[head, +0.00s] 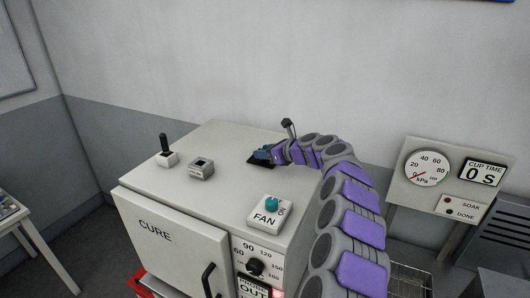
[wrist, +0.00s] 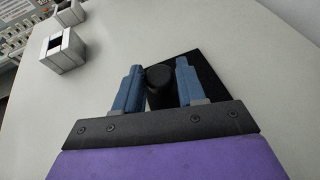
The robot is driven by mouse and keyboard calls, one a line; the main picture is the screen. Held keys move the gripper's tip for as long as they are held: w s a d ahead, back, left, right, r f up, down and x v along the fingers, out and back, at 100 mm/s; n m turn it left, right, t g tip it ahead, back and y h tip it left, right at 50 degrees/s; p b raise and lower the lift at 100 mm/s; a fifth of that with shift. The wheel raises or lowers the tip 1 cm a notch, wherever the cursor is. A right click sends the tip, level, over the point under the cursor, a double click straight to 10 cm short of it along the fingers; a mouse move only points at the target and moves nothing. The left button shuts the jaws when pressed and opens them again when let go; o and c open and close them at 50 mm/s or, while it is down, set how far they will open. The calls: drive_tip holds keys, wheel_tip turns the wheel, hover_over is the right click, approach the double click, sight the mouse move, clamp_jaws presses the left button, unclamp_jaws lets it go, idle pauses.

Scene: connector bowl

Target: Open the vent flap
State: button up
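The vent flap looks to be the dark square plate (head: 259,162) on top of the white CURE cabinet (head: 225,140). It appears to lie flat, and it also shows in the wrist view (wrist: 208,72). A short black cylindrical handle (wrist: 159,76) stands up from it. My gripper (head: 265,152) is right over the plate and hides part of it in the head view. In the wrist view my gripper (wrist: 160,72) has its two blue fingers apart, one on each side of the handle. A narrow gap shows at the right finger; contact at the left finger is unclear.
A black lever (head: 166,147) and a small grey socket box (head: 201,169) stand left on the cabinet top. A FAN box with a teal knob (head: 271,204) is at the front. A gauge panel (head: 432,170) stands to the right. A wall (head: 230,60) rises behind.

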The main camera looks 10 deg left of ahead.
clamp_jaws()
drive_tip(key=shift+r+p, duration=0.2)
drive_tip(key=shift+p, duration=0.3)
